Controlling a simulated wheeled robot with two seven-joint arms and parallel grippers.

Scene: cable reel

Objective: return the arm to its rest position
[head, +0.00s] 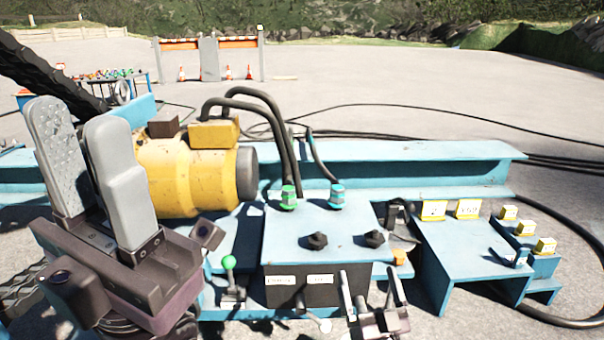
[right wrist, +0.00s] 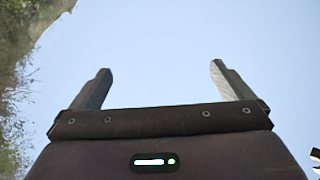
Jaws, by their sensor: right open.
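My left gripper (head: 78,115) is large and close at the left of the head view. Its two grey fingers point up with a gap between them, and nothing shows in it. It stands in front of the yellow motor (head: 180,178) and hides part of it. My right gripper (head: 372,290) is small at the bottom of the head view, in front of the control box's dark front face. Its fingers are apart. In the right wrist view its fingers (right wrist: 161,85) are wide apart, with only sky between them.
A blue control box (head: 325,232) carries green and teal connectors and black knobs. A green-knobbed lever (head: 229,263) stands at its left. A blue stand (head: 462,250) with yellow labels is at right. Black cables (head: 420,112) lie behind. Open pavement extends beyond, with a barrier (head: 210,58) far back.

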